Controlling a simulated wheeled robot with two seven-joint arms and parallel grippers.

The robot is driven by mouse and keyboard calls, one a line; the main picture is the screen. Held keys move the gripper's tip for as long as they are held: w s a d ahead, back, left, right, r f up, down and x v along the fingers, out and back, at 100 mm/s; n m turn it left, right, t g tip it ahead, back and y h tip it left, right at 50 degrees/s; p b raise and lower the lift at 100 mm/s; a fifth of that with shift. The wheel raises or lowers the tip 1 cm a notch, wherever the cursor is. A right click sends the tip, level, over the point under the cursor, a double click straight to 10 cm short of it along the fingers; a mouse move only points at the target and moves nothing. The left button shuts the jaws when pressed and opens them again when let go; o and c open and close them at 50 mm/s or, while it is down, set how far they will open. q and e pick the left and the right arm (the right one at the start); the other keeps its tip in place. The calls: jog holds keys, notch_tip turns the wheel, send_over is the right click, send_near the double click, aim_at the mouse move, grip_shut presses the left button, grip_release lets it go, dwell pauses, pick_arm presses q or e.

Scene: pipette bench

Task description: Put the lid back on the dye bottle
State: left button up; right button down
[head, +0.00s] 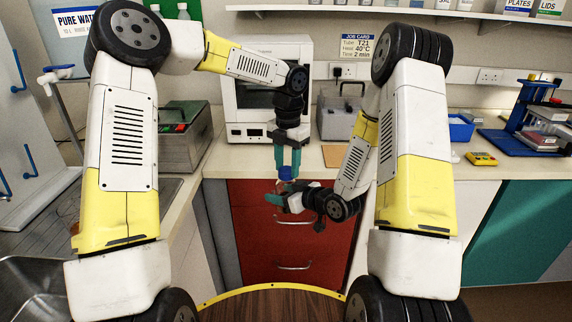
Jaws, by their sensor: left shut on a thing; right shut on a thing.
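My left gripper (287,166) points straight down in front of the counter, its teal fingers shut on a small blue lid (286,173). My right gripper (274,197) lies just below it, pointing left, shut on the dye bottle (283,186). Only a small part of the bottle shows, between the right gripper's fingers and under the lid. The lid is right above the bottle; I cannot tell whether they touch. Both are held in the air in front of the red drawers.
Red drawers (260,240) stand below the counter (240,160) behind the grippers. On the counter are a white machine (246,132), a grey box (338,124), a blue tray (460,128), a blue rack (518,142) and a yellow device (481,158). A sink lies at lower left.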

pick_arm(q)
jog(key=shift+s+f+m, duration=0.15)
jog(key=shift+f+m, duration=0.1)
jog(key=shift+m, duration=0.75)
jog(key=shift+r+m, duration=0.3)
jog(key=o, duration=1.3)
jog(key=shift+w, duration=0.2)
jog(key=shift+r, duration=0.15)
jog(key=shift+r, duration=2.15)
jog(key=shift+c, duration=0.3)
